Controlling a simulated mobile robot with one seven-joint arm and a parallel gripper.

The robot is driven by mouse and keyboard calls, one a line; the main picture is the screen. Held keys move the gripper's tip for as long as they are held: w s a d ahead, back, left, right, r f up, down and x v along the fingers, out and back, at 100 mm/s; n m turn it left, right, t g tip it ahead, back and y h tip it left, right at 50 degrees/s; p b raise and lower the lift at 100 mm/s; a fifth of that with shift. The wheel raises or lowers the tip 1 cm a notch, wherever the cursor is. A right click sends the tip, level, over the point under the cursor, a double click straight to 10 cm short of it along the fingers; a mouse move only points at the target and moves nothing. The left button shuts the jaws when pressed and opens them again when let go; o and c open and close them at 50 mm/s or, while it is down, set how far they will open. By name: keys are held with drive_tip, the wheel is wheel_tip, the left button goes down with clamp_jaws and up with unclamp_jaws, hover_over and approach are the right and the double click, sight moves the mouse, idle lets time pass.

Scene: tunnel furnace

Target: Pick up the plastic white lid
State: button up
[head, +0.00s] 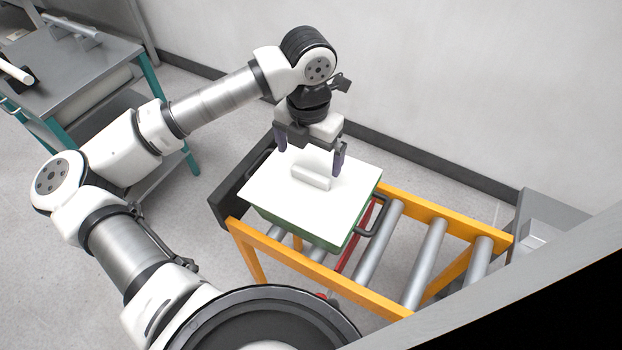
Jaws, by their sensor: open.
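The white lid (300,210) is a flat plate with a raised block-shaped handle (311,177) near its middle. It lies on a green box (295,229) that stands on a roller conveyor. My gripper (309,163) is above the lid, pointing down, with its two dark fingers spread apart. The fingers are near the handle, one toward each side of it. I cannot tell how high the fingertips are above the lid.
The orange-framed roller conveyor (437,215) has bare rollers to the right. A dark handle (378,222) sticks out from the box's right side. A grey table with teal legs (85,72) stands at the upper left. A wall runs behind the conveyor.

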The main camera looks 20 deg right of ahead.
drive_tip(key=shift+d+f+p, duration=0.15)
drive_tip(key=shift+f+p, duration=0.8)
drive_tip(key=shift+f, duration=1.8)
drive_tip(key=c, duration=1)
